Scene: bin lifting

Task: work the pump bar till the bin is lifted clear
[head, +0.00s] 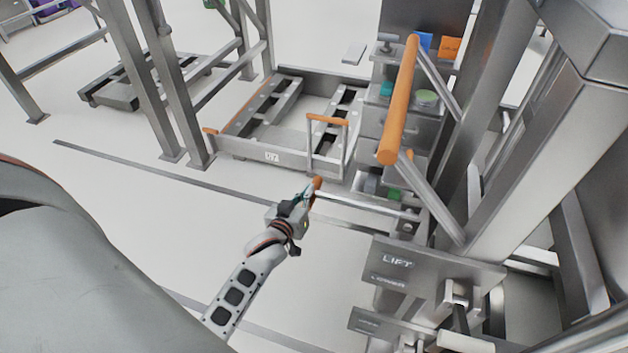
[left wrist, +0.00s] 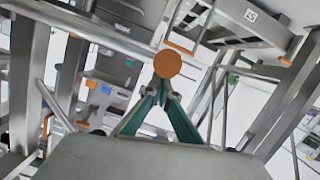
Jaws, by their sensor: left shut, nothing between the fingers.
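A metal bar with an orange end (head: 317,184) reaches left from the steel frame beside the LIFT plate; it looks like the pump bar. Its round orange end face also shows in the left wrist view (left wrist: 167,64). My left gripper (head: 305,194) is at this orange end. Its teal fingers (left wrist: 161,88) come together just below the end face in the wrist view, shut with nothing between them. Whether they touch the bar I cannot tell. I cannot make out the bin for sure. My right gripper is not in view.
A plate marked LIFT and LOWER (head: 398,263) sits on the steel frame at the right. A thick orange handle (head: 400,100) on metal struts stands above the bar. A low cart (head: 270,155) with an orange handle stands behind. Open floor lies to the left.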

